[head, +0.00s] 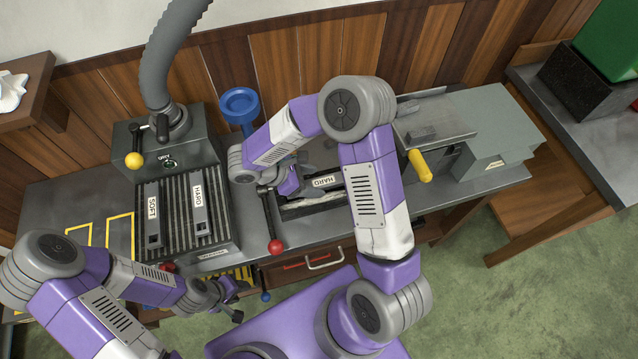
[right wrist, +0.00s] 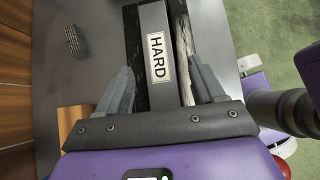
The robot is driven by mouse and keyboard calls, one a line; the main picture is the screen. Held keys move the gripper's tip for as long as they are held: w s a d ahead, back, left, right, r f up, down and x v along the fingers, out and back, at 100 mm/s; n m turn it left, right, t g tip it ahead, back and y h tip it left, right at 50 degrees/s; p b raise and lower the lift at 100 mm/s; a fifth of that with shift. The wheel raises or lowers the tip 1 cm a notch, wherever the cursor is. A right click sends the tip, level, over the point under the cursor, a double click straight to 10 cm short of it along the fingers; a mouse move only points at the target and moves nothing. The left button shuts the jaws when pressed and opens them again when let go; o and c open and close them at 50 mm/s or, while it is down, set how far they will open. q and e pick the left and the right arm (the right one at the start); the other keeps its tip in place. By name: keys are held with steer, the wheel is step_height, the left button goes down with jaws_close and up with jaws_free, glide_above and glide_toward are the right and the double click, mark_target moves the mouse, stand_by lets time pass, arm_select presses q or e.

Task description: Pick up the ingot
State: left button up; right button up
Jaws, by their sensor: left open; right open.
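A grey metal bar labelled HARD (head: 327,181), which looks like an ingot, lies in a dark slot of the bench machine. In the right wrist view the bar (right wrist: 156,50) runs away from me between the fingers. My right gripper (right wrist: 163,80) is open with one finger on each side of the bar, and I see no contact. In the head view my right gripper (head: 292,184) is at the bar's left end, partly hidden by my arm. My left gripper (head: 226,298) is open and empty at the bench's front edge. Two more bars, SOFT (head: 153,230) and HARD (head: 202,222), lie on the ribbed rack.
A red-knobbed lever (head: 275,246) stands just left of the slot. A yellow handle (head: 420,166) is to its right, and a small dark block (right wrist: 75,40) lies behind. A blue funnel-like cup (head: 239,103) stands at the back. A grey hose machine (head: 165,130) is at left.

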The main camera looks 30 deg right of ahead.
steer(key=shift+x, duration=0.9)
steer(key=shift+c, duration=0.3)
jaws_close()
steer(key=shift+r, duration=0.1)
